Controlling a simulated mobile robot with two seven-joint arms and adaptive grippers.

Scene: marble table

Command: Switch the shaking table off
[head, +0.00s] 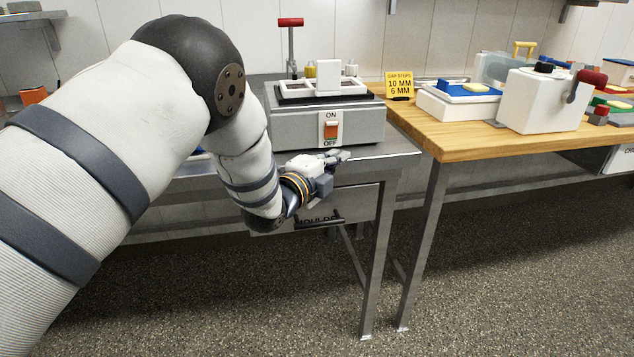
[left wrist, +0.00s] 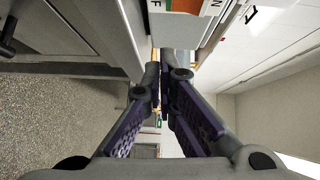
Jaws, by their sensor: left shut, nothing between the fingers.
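The shaking table (head: 365,128) is a grey box on the metal bench, with a white tray on top. Its front has a white plate with an orange-red rocker switch (head: 331,131), marked ON above and OFF below. I cannot tell which way the rocker is tilted. My left gripper (head: 341,156) is shut and empty, just below and in front of the switch plate. In the left wrist view the closed fingers (left wrist: 165,68) point up toward the switch (left wrist: 184,5), which is cut off at the top edge. The fingers appear apart from it. My right gripper is not seen.
The metal bench edge (head: 395,152) and a drawer with a dark handle (head: 320,222) lie close to the left gripper. A wooden table (head: 465,138) to the right holds a white device (head: 540,100) and trays. A yellow sign (head: 399,85) stands behind.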

